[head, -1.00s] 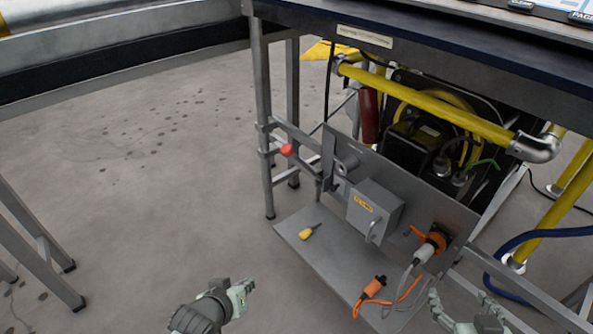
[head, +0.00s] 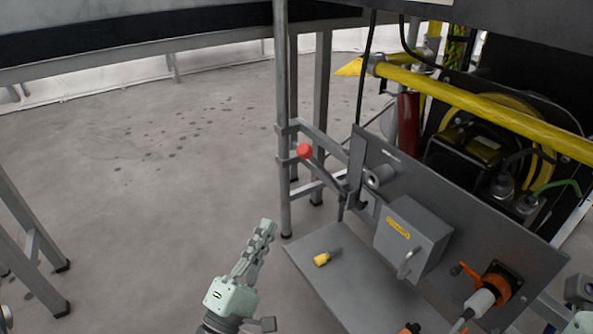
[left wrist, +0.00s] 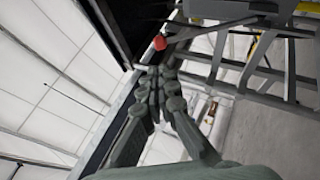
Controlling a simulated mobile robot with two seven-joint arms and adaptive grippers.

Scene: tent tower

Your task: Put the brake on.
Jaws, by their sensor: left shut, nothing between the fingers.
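A lever with a red knob (head: 305,151) is mounted at the left end of a grey panel (head: 420,190) under the workbench. The lever arm slopes down to the right from the knob to its pivot. The red knob also shows in the left wrist view (left wrist: 159,43), just beyond the fingertips. My left gripper (head: 267,226) is shut and empty, pointing up, to the lower left of the knob and apart from it. In the left wrist view its fingers (left wrist: 160,74) lie together. A part of my right gripper (head: 580,305) shows at the lower right edge; its fingertips are unclear.
A grey box with a handle (head: 412,240) and an orange socket with a plug (head: 493,290) sit on the panel. A table leg (head: 282,120) stands beside the knob. The floor to the left is clear.

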